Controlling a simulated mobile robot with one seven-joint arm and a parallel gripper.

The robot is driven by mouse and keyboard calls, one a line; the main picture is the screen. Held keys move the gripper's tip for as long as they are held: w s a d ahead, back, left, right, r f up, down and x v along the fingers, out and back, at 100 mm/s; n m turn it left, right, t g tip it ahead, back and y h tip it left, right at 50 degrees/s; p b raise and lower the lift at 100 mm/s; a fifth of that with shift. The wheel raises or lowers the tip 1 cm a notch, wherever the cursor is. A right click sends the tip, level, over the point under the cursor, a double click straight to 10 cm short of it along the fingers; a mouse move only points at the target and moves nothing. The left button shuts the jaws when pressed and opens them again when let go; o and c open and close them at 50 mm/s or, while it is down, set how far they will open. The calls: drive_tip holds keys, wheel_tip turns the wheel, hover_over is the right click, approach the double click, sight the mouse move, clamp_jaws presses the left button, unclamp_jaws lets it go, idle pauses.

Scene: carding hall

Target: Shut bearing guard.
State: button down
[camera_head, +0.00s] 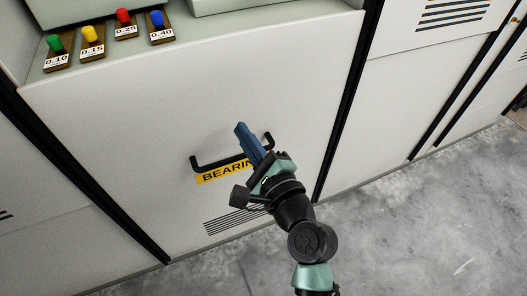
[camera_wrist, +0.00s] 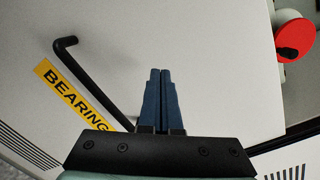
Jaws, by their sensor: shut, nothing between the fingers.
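The bearing guard is a pale panel (camera_head: 130,130) with a black bar handle (camera_head: 207,164) and a yellow label (camera_head: 213,175), on which "BEARIN" can be read. My gripper (camera_head: 240,127) is shut and empty, in front of the panel and overlapping the handle's right half in the head view. In the wrist view my shut fingers (camera_wrist: 160,72) stand over the pale panel (camera_wrist: 215,60), right of the handle (camera_wrist: 85,75) and the label (camera_wrist: 65,88). I cannot tell whether the fingers touch the panel, or how far it stands open.
Colored knobs on numbered wooden plates, among them a green one (camera_head: 55,43), sit on the ledge above. A red disc (camera_wrist: 293,37) shows past the panel's edge in the wrist view. More pale cabinets (camera_head: 395,110) stand to the right. The grey floor (camera_head: 420,230) is clear.

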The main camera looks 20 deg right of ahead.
drive_tip(key=s+d+f+m+g+h, duration=0.1)
drive_tip(key=s+d+f+m, duration=0.25)
drive_tip(key=f+m, duration=0.3)
drive_tip(key=s+d+f+m+g+h, duration=0.1)
drive_tip(key=s+d+f+m, duration=0.1)
drive_tip(key=s+f+m, duration=0.4)
drive_tip(key=w+r+b, duration=0.1)
drive_tip(key=w+b, duration=0.1)
drive_tip(key=w, duration=0.8)
drive_tip(key=shift+a+n+t, duration=0.2)
drive_tip(key=shift+n+t, duration=0.1)
drive_tip(key=shift+n, duration=0.15)
drive_tip(key=shift+w+r, duration=0.1)
drive_tip(key=shift+w, duration=0.05)
